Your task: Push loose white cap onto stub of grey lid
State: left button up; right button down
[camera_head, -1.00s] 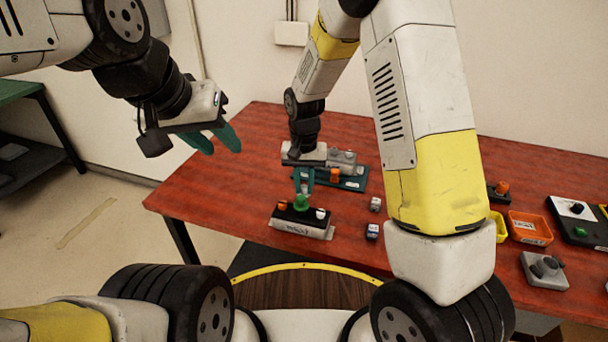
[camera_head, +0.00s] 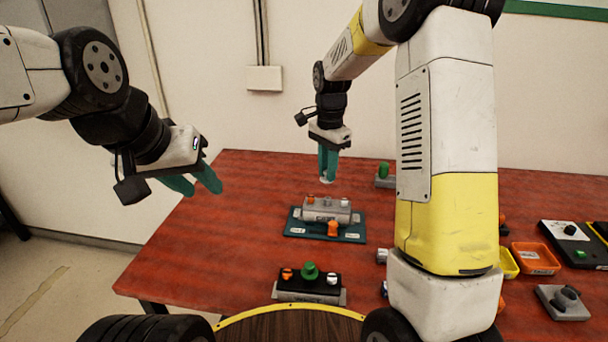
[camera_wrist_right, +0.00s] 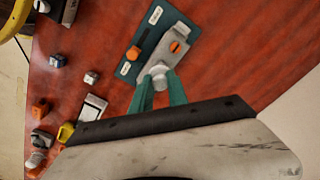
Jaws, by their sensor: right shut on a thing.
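The grey lid (camera_head: 318,215) lies on a teal plate (camera_head: 295,234) in the middle of the table, with an orange knob (camera_head: 311,199) and a pale knob (camera_head: 345,202) on top. Which raised part is the stub I cannot tell. My right gripper (camera_head: 327,176) is shut on the small white cap (camera_head: 327,181) and holds it in the air above and behind the lid. In the right wrist view the cap (camera_wrist_right: 160,84) is between the fingertips, with the grey lid (camera_wrist_right: 183,35) beyond. My left gripper (camera_head: 196,187) is open and empty, raised above the table's left edge.
A black block (camera_head: 300,283) with orange, green and white knobs stands at the front. A grey block with a green knob (camera_head: 384,169) is at the back, partly behind my right arm. Orange (camera_head: 535,258) and yellow trays are at the right. Table left of the lid is clear.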

jog(key=shift+w+d+r+m, duration=0.1)
jog(key=shift+w+d+m, duration=0.15)
jog(key=shift+d+m, duration=0.05)
jog(key=shift+f, duration=3.1)
jog(key=shift+f, duration=0.15)
jog(key=c, duration=1.2)
grip_release()
jog(key=o, duration=0.5)
